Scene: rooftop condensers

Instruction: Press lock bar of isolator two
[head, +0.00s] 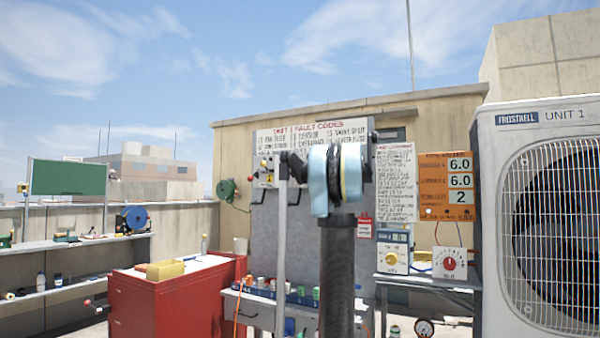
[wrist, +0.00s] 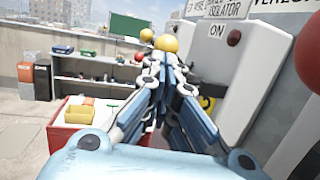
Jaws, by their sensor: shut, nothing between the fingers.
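In the wrist view my gripper (wrist: 166,62) is shut and empty, its fingers pointing away along the isolator fronts. A grey-white isolator box (wrist: 205,75) with an ISOLATOR label and an ON mark stands to the right of the fingers. A yellow ball (wrist: 166,43) shows just beyond the fingertips; contact cannot be told. I cannot make out which isolator is number two, nor its lock bar. In the head view my arm covers much of the isolator panel (head: 268,215).
A red cabinet (head: 160,300) with a yellow bin (head: 165,270) stands left of the panel. Shelves (head: 75,282) are further left. A small table (head: 430,282) with meters and the big condenser unit (head: 490,220) are at right. Open floor is hardly seen.

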